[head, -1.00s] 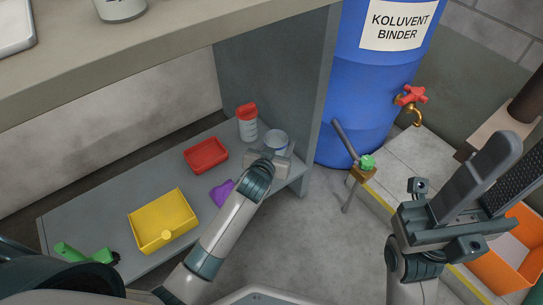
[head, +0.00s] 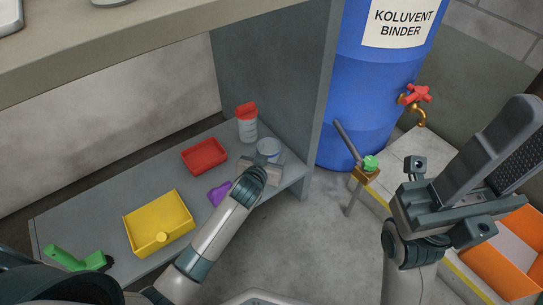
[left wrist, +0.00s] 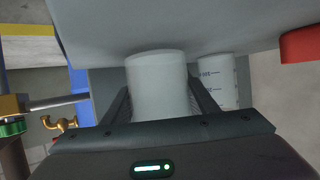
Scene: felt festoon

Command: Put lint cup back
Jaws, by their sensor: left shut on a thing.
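The lint cup is a small pale cup (head: 268,148) at the right end of the low grey shelf (head: 95,216). My left gripper (head: 262,166) is shut on it from the front. In the left wrist view the white cup (left wrist: 160,85) sits between the two fingers, its far end at the shelf surface; I cannot tell whether it rests fully there. My right gripper (head: 508,150) is raised at the right, fingers apart and empty.
A red-lided bottle (head: 247,125) stands just behind the cup. A red tray (head: 204,156), purple item (head: 219,193), yellow tray (head: 158,224) and green-handled brush (head: 75,258) lie leftward. A grey side panel (head: 275,90) and blue barrel (head: 365,100) are at the right.

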